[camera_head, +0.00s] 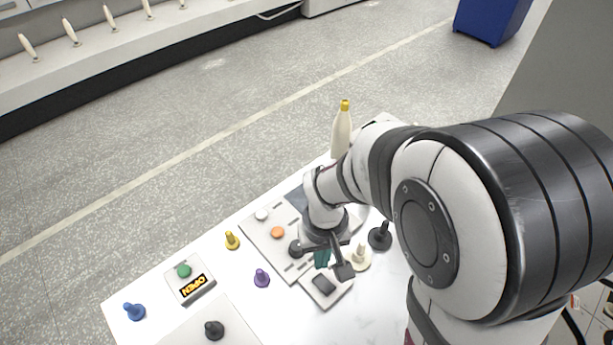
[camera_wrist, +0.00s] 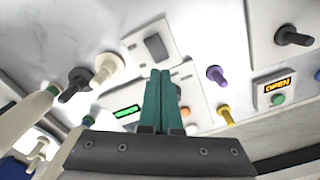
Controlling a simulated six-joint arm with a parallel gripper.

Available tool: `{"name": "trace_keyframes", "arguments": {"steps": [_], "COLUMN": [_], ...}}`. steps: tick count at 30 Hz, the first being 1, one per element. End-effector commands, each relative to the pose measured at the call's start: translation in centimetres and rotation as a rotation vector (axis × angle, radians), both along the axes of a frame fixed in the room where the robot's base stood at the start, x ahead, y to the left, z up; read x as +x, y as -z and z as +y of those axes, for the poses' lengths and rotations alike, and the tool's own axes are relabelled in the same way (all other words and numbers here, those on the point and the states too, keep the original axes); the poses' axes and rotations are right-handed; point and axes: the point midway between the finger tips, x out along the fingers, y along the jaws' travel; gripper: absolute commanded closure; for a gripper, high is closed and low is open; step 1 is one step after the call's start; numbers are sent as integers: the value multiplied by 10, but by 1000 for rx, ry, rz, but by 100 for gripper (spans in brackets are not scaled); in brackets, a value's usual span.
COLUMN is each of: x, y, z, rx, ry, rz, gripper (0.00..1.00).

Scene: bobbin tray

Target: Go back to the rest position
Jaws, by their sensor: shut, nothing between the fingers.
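My gripper (camera_head: 321,258) hangs over the grey tray board (camera_head: 254,238) in the head view, beside a small plate with a dark rectangle (camera_head: 324,284). In the wrist view its two teal fingers (camera_wrist: 160,76) are together with nothing between them. The fingertips point toward the plate with the dark rectangle (camera_wrist: 155,47). A white disc (camera_head: 262,214) and an orange disc (camera_head: 278,232) are on the board. Part of the board is hidden behind my arm.
Bobbin-like pegs stand around: yellow (camera_head: 232,240), purple (camera_head: 262,278), blue (camera_head: 134,311), dark grey (camera_head: 214,330), cream (camera_head: 360,257) and black (camera_head: 380,236). A box with a green button (camera_head: 184,270) shows "OPEN" in the wrist view. A pale bottle (camera_head: 341,135) stands behind my arm.

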Motion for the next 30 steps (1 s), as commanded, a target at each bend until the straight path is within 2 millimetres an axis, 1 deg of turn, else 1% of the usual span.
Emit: {"name": "trace_keyframes", "arguments": {"steps": [4, 5, 7, 8, 9, 11, 12, 15, 18, 21, 30], "x": [0, -2, -11, -19, -34, -62, -80, -119, -141, -147, -146], "y": [-1, -4, -23, -36, -54, -77, -90, -108, -115, -117, -117], "z": [0, -2, -13, -21, -31, -45, -51, -57, -57, -57, -56], "rx": [0, 2, 12, 18, 31, 54, 71, 112, 137, 144, 143], "ry": [3, 15, 91, 148, 236, 374, 459, 629, 723, 749, 745], "rz": [0, 1, -1, 2, 7, 22, 33, 55, 71, 80, 80], "gripper": [100, 100, 100, 100, 100, 100, 100, 100, 100, 100, 100]}}
